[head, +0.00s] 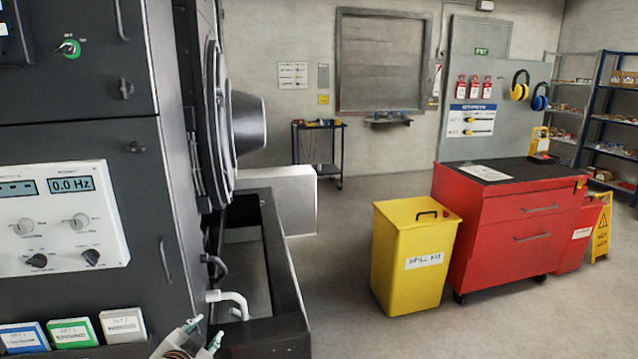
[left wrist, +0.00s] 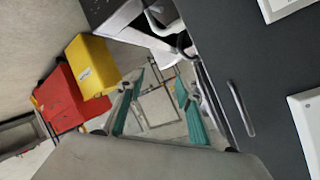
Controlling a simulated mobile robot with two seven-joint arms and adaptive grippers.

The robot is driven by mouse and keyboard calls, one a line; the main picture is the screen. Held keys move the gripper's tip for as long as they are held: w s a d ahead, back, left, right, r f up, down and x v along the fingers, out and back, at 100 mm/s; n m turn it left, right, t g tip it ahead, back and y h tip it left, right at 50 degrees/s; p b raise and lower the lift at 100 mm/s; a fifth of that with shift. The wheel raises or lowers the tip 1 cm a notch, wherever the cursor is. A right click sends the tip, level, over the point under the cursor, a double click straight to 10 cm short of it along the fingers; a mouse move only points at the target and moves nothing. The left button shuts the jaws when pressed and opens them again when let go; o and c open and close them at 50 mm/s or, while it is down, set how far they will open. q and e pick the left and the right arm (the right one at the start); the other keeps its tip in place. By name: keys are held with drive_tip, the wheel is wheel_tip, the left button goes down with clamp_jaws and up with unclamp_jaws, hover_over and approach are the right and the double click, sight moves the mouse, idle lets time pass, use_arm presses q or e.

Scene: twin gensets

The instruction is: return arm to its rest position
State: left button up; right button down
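My left gripper (head: 202,333) shows at the bottom edge of the head view, in front of the dark genset cabinet (head: 168,240) and close to a white bent pipe (head: 232,300). Only its fingertips and part of its body show there. In the left wrist view the two teal fingers of the same gripper (left wrist: 159,78) stand apart with nothing between them. The picture there is strongly tilted. The rest of the left arm is out of the head view. My right gripper is in neither view.
A black base frame (head: 285,275) runs beside the cabinet. A yellow spill kit bin (head: 405,265) and a red tool cabinet (head: 515,235) stand to the right. Control panels (head: 65,215) and a door handle (head: 164,262) face me at left. The floor between frame and bin is clear.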

use_arm(q)
drive_tip(key=s+d+f+n+h, duration=0.1)
drive_tip(key=s+d+f, duration=0.1)
drive_tip(key=s+f, duration=0.4)
drive_tip(key=s+d+f+n+g+h, duration=0.1)
drive_tip(key=s+f, duration=0.6)
drive_tip(key=s, duration=0.7)
drive_tip(key=s+d+f+n+g+h, duration=0.1)
drive_tip(key=s+d+f, duration=0.3)
drive_tip(key=s+f, duration=0.3)
drive_tip(key=s, duration=0.4)
drive_tip(key=shift+f, duration=0.2)
drive_tip(key=shift+s, duration=0.1)
